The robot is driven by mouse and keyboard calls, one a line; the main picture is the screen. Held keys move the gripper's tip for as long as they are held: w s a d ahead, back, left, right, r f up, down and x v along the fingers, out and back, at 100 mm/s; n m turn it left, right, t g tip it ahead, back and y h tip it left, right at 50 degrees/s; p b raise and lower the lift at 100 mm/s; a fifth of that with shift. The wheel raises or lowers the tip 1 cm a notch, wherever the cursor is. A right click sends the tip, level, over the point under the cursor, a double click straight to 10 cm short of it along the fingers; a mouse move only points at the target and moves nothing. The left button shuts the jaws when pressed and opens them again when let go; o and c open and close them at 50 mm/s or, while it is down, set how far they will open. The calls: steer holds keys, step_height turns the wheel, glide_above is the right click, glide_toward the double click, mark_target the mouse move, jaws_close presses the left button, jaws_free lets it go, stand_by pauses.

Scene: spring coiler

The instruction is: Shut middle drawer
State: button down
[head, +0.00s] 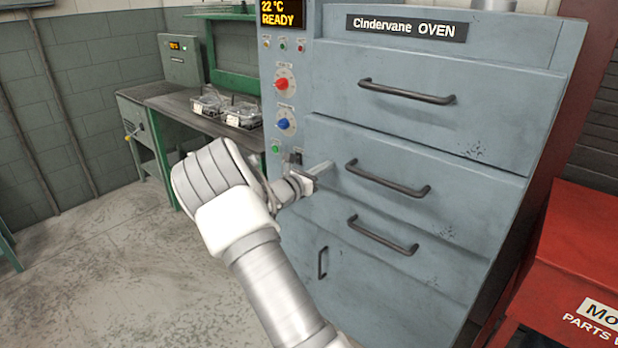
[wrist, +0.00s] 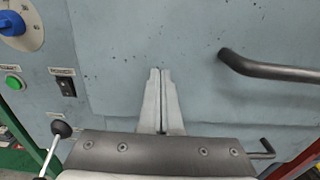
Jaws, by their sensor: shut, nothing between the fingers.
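The blue-grey oven has stacked drawers. The middle drawer (head: 460,190) has a dark bar handle (head: 388,180), with a similar handle at the right of the wrist view (wrist: 270,70). Its front looks flush or nearly flush with the drawers around it; I cannot tell whether a small gap remains. My gripper (head: 324,168) is shut and empty, at the left part of the middle drawer front, left of its handle. In the wrist view the closed fingertips (wrist: 160,72) point at the plain panel; whether they touch it is unclear.
The top drawer (head: 490,110) and lower drawer (head: 450,245) have their own bar handles. A control strip with a red knob (head: 282,84) and blue knob (head: 287,123) runs along the oven's left. Open floor (head: 100,270) lies left.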

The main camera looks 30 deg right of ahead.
mark_target(334, 160)
steer(key=x, duration=0.3)
steer(key=shift+d, duration=0.1)
steer(key=shift+w+d+r, duration=0.15)
steer(key=shift+d, duration=0.05)
steer(key=shift+d+r, duration=0.1)
steer(key=shift+r, duration=0.05)
